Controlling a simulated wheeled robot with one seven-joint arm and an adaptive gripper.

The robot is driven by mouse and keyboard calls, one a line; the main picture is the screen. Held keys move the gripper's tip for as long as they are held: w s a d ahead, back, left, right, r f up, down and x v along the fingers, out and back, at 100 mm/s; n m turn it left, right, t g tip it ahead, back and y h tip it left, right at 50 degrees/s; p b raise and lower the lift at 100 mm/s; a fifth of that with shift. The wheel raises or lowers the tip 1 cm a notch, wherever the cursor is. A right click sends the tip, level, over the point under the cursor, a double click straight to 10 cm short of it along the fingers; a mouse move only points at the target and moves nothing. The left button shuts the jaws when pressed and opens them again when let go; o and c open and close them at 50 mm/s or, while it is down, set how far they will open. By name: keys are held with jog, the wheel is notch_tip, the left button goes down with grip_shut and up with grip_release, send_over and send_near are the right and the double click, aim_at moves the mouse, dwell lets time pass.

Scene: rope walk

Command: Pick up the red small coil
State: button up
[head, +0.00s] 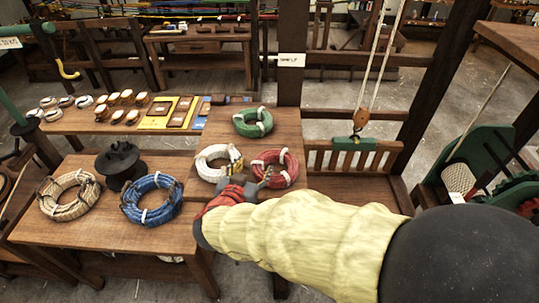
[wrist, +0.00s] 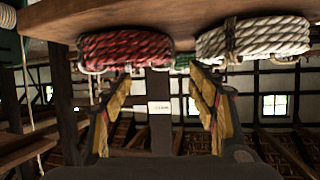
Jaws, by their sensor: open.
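The red small coil (head: 275,168) lies on the right part of the wooden table in the head view, with pale ties around it. It also shows at the upper left of the wrist view (wrist: 125,48), where the picture appears upside down. My gripper (head: 255,182) is at the coil's near left side, low beside the white coil (head: 218,162). In the wrist view its yellow-padded fingers (wrist: 158,88) are spread with nothing between them. The red coil is ahead and to one side of the fingers, the white coil to the other. Whether a fingertip touches either is unclear.
A green coil (head: 253,122) lies behind the red and white ones. A blue coil (head: 151,199), a tan coil (head: 69,195) and a black spool (head: 121,165) are on the left part. A hanging pulley block (head: 355,115) is at the back right.

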aim_at(262, 160)
jog(key=shift+w+d+f, duration=0.15)
jog(key=shift+w+f, duration=0.05)
jog(key=shift+f, duration=0.1)
jog(key=b+x, duration=0.1)
jog(key=x, duration=0.6)
jog(key=shift+d+b, duration=0.2)
jog(key=shift+b, duration=0.2)
jog(key=shift+r, duration=0.1)
jog(key=shift+c, duration=1)
grip_shut()
